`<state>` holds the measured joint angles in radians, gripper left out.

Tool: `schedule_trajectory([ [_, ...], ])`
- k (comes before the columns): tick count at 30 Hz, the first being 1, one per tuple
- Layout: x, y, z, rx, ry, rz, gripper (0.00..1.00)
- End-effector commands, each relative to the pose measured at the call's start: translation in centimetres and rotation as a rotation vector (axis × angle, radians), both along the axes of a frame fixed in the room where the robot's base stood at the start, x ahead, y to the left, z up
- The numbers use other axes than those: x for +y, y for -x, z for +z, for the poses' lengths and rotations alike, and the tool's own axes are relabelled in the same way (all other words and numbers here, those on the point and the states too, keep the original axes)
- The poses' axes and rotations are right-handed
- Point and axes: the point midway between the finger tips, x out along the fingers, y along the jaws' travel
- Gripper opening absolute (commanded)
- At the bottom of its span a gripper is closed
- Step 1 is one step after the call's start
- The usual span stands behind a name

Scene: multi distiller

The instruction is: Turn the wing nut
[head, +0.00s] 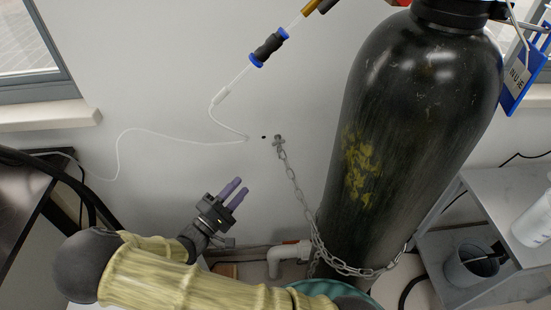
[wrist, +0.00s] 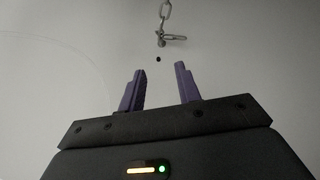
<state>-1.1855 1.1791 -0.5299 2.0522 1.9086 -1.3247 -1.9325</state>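A small grey metal fitting (head: 278,140) sits on the white wall at the upper end of the chain. It looks like the wing nut, but its wings are too small to make out. It also shows in the wrist view (wrist: 173,38), beyond the fingertips. My gripper (head: 240,186) has purple fingers and is below and left of the fitting in the head view, apart from it. In the wrist view my gripper (wrist: 160,69) is open, with nothing between its fingers.
A chain (head: 292,188) hangs from the fitting to a large black gas cylinder (head: 420,110). A black dot (head: 263,137) marks the wall beside the fitting. A thin clear tube (head: 160,132) runs left. A white pipe (head: 285,255) is low down. The wall around my gripper is clear.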

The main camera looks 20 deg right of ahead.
Motion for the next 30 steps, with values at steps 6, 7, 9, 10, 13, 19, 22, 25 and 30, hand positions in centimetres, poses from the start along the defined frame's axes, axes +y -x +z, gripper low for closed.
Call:
schedule_trajectory([
  [6, 0.2, 0.0, -0.2, 0.002, 0.023, -0.006, 0.33],
  [7, 0.2, 0.1, -0.2, 0.003, 0.022, -0.006, 0.33],
  [9, 0.2, 0.0, -0.2, 0.002, 0.021, -0.006, 0.33],
  [10, 0.2, 0.0, -0.2, 0.002, 0.021, -0.006, 0.33],
  [13, 0.1, 0.0, -0.2, 0.002, 0.021, -0.006, 0.33],
  [19, -1.2, -0.9, 0.1, 0.001, 0.021, -0.007, 0.33],
  [22, -2.4, -1.7, 0.5, 0.001, 0.021, -0.008, 0.33],
  [25, -3.8, -2.7, 0.9, 0.001, 0.021, -0.008, 0.33],
  [30, -6.2, -4.4, 1.5, 0.000, 0.021, -0.008, 0.33],
])
